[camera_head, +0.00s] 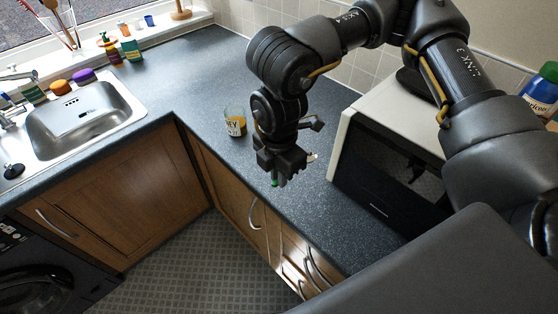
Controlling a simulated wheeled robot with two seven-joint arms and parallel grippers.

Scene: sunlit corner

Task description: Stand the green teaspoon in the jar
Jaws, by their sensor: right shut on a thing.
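The jar (235,122) is clear glass with a label and stands on the dark worktop, just left of my right arm. My right gripper (276,181) points down over the worktop's front edge, to the right of and nearer than the jar. It is shut on the green teaspoon (274,183), of which only a small green bit shows below the fingers. The rest of the spoon is hidden by the gripper. The spoon is apart from the jar. My left gripper is not in view.
A microwave (390,165) stands on the worktop right of my right gripper. The worktop (190,75) behind the jar is clear. A blue bottle (541,90) is at the far right.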

